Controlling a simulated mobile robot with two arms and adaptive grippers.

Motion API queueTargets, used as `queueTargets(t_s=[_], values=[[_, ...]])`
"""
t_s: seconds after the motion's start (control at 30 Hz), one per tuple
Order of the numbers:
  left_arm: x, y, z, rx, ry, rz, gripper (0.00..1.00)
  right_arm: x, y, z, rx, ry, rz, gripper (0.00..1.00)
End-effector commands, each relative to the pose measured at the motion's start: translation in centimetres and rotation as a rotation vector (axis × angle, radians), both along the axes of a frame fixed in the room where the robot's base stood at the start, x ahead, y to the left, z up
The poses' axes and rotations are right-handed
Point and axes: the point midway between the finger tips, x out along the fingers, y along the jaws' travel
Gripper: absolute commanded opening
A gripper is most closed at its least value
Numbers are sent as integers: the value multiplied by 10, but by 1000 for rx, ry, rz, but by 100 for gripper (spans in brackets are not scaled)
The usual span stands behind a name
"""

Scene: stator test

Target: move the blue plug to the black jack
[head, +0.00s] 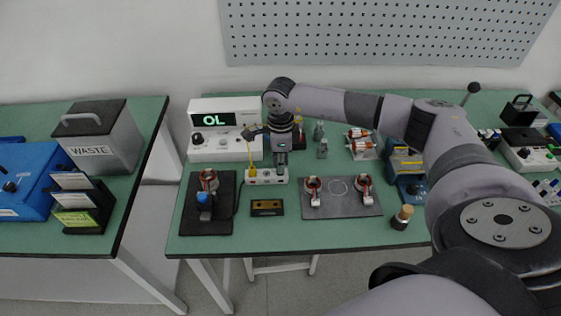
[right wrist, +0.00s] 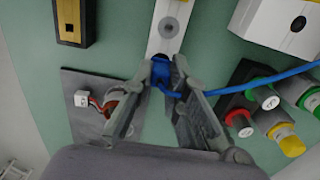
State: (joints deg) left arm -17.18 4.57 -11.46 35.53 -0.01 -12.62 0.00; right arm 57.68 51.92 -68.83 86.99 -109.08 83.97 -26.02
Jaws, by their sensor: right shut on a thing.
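My right gripper (head: 281,163) is over the right end of a white jack strip (head: 266,180). In the right wrist view its fingers (right wrist: 166,84) are shut on the blue plug (right wrist: 162,74), with a blue cable (right wrist: 240,82) trailing right. The plug is at the strip's near end, beside a dark spot (right wrist: 160,56) that looks like the black jack. The plug partly hides it, and I cannot tell whether the plug is seated or just above. A grey round jack (right wrist: 172,25) lies farther along the strip. My left gripper is not in view.
A meter (head: 226,130) reading OL stands behind left. A yellow plug (head: 250,160) is upright at the strip's left end. A gold-and-black block (head: 267,208) and a grey mat (head: 340,205) with copper coils lie in front. Red, green and yellow-ended parts (right wrist: 265,100) are close by.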

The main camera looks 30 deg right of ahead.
Motion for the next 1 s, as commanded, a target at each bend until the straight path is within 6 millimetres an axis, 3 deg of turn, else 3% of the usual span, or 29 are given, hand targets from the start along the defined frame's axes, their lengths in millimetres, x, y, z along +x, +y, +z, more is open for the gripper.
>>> queueTargets(t_s=[1.0], values=[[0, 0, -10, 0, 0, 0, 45, 0, 0, -9, 0, 0, 1, 0]])
